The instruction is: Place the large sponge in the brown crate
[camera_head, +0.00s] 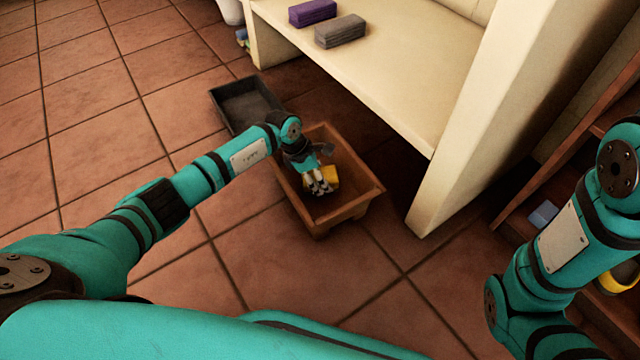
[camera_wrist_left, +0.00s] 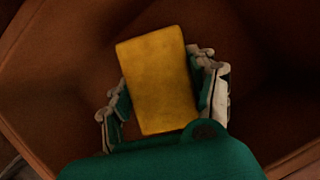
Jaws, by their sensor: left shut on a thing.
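The large sponge is a yellow block (camera_wrist_left: 157,80), held between the fingers of my left gripper (camera_wrist_left: 165,105) in the left wrist view. In the head view the sponge (camera_head: 330,177) shows partly behind the fingers of my left gripper (camera_head: 320,186). The brown crate (camera_head: 355,206) stands on the tiled floor. My left gripper reaches down into the crate's opening, with the crate's walls around the sponge in the wrist view. I cannot tell whether the sponge touches the crate floor. My right arm is at the right edge, and its gripper is out of view.
A dark grey tray (camera_head: 246,103) lies on the floor beyond the crate. A cream bench (camera_head: 415,75) stands close behind the crate, with a purple block (camera_head: 312,13) and a grey block (camera_head: 340,31) on it. A wooden shelf (camera_head: 510,195) with a blue block (camera_head: 543,214) is at right.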

